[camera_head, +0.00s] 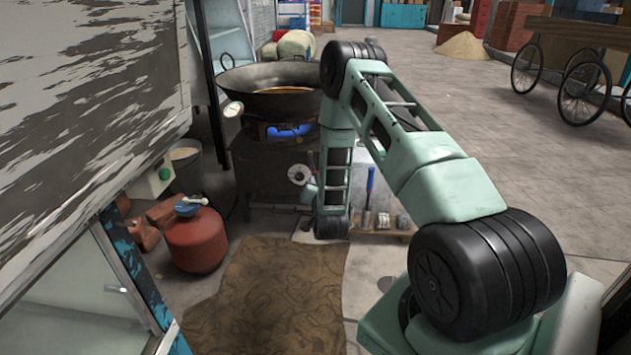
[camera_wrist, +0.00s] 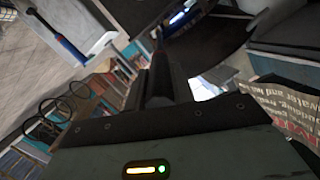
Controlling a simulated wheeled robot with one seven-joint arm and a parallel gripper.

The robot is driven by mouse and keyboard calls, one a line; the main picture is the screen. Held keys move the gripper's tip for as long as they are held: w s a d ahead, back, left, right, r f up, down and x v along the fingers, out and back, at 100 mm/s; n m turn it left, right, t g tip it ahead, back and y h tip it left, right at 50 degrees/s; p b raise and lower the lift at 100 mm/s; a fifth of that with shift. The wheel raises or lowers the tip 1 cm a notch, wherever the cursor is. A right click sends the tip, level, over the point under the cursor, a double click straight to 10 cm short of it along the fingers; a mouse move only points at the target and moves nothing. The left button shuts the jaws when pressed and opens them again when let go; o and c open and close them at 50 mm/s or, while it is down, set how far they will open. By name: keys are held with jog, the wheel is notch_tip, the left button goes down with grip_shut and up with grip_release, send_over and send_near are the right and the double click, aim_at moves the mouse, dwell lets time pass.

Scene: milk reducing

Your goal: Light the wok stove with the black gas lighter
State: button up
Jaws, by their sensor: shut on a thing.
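The wok stove (camera_head: 275,165) is a dark metal stand in the upper middle of the head view. A large black wok (camera_head: 265,103) with brown liquid sits on it. A blue flame or glow (camera_head: 286,132) shows at the burner under the wok, and also in the wrist view (camera_wrist: 181,16). My gripper (camera_wrist: 160,85) is shut on the black gas lighter (camera_wrist: 158,48), whose thin dark tip points up toward the stove opening. Most of the lighter is hidden between the dark fingers. In the head view my arm hides the fingers and the lighter.
A red gas cylinder (camera_head: 195,240) stands left of a brown mat (camera_head: 270,300). A blue-handled tool (camera_head: 370,185) stands by a low rack of cans (camera_head: 385,222) right of the stove. A wooden cart (camera_head: 575,40) is at the far right. Open floor (camera_head: 470,95) lies right of my arm.

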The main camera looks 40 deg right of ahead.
jog(key=s+a+p, duration=0.1)
jog(key=s+a, duration=0.3)
jog(key=s, duration=0.5)
jog(key=s+a+p, duration=0.2)
jog(key=s+a, duration=0.2)
jog(key=s, duration=0.5)
jog(key=shift+a, duration=0.1)
dwell(0.3)
